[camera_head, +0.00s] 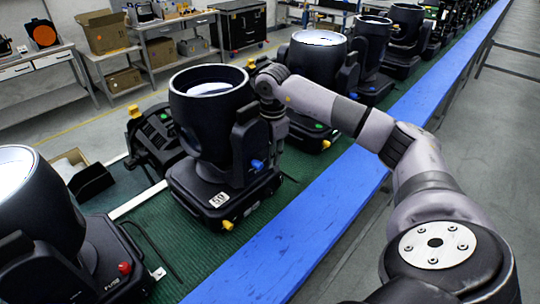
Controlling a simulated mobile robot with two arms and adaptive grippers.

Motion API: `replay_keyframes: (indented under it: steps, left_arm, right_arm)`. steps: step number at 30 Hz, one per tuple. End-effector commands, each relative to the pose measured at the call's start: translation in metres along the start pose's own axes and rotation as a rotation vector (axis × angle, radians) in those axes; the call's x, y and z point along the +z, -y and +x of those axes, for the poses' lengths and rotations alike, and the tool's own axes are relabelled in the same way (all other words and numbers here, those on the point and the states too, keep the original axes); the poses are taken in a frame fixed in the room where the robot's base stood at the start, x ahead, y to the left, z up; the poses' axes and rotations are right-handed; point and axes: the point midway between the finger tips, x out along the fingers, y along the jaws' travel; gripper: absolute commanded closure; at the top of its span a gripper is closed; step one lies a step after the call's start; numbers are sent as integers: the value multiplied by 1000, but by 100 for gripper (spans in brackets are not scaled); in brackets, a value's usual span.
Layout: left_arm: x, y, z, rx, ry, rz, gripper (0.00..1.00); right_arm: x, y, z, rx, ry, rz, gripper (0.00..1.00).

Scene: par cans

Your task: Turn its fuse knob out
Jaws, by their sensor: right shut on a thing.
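A black par can (214,125) with a round open top stands upright on the green conveyor, tilted slightly. It has a blue knob (257,164) low on its right yoke arm and a yellow knob (227,225) at the front of its base. My right gripper (277,132) reaches down on the far right side of this par can, close beside the yoke. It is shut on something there. Its fingertips and what they hold are hidden behind the yoke, so I cannot tell which knob that is. My left gripper is not in view.
Another par can (35,215) with a red knob stands at the near left. More par cans (318,62) line the conveyor behind. A blue rail (300,235) edges the belt. A tipped black unit (155,140) and an open box (75,165) lie at the left.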

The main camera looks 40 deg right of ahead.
Motion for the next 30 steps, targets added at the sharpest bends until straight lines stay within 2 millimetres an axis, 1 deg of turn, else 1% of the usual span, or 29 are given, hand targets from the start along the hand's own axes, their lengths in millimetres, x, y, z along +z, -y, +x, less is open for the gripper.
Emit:
replay_keyframes:
  steps: [10, 11, 19, 30]
  left_arm:
    - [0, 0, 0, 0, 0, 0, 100]
    - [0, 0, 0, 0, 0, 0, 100]
    - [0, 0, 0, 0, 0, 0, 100]
    - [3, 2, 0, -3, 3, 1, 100]
  right_arm:
    - [1, 0, -1, 2, 1, 2, 100]
    - [1, 0, -1, 2, 1, 2, 81]
    - [0, 0, 0, 1, 0, 1, 63]
    - [0, 0, 0, 0, -1, -12, 62]
